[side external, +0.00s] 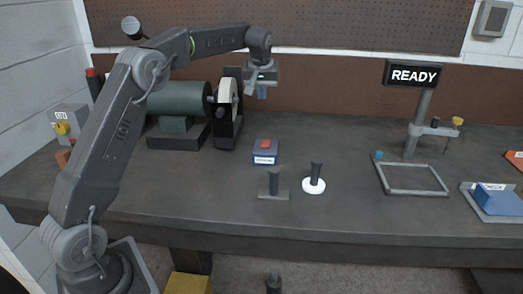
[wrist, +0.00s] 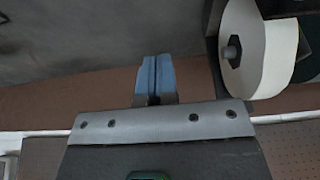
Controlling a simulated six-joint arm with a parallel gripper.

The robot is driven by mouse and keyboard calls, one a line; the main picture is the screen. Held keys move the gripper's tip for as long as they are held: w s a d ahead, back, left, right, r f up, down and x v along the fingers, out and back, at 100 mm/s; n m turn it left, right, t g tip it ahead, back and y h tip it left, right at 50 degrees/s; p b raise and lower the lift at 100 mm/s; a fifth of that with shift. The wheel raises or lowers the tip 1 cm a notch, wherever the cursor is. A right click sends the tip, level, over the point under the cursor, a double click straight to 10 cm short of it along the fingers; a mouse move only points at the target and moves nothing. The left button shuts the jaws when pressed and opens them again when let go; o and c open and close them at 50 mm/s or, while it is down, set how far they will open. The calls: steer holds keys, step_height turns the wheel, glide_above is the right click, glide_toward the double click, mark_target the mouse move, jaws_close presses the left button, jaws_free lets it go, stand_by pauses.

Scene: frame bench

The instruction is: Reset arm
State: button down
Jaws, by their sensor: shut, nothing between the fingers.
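My gripper (side external: 262,92) hangs in the air above the bench (side external: 340,215), with its blue fingers pointing down. It is to the right of the grinder's pale wheel (side external: 228,91) and above the blue box with a red button (side external: 265,150). In the wrist view my gripper's blue fingers (wrist: 155,80) are pressed together with nothing between them. My arm reaches in from the left, raised and bent over the bench.
The green-grey bench grinder (side external: 180,98) stands close to my gripper's left. Two dark upright handles (side external: 274,182) (side external: 315,175) stand in front. A grey frame (side external: 412,192), a stand with a READY sign (side external: 414,75) and a blue block (side external: 497,198) are at the right.

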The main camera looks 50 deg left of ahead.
steer(key=s+d+r+m+t+h, duration=0.1)
steer(key=s+d+r+m, duration=0.1)
steer(key=s+d+r, duration=0.4)
steer(key=s+d+r+m+t, duration=0.1)
steer(key=s+d+m, duration=0.2)
steer(key=s+d, duration=0.7)
steer(key=s+d+f+m+h, duration=0.1)
steer(key=s+d+f+m, duration=0.1)
steer(key=s, duration=0.8)
steer(key=s+d+f+m+h, duration=0.1)
steer(key=s+d+f, duration=0.3)
steer(key=s, duration=0.6)
step_height(320, 180, down, 2)
steer(key=shift+d+f+m+t, duration=0.2)
steer(key=shift+m+t, duration=0.1)
steer(key=shift+m, duration=0.2)
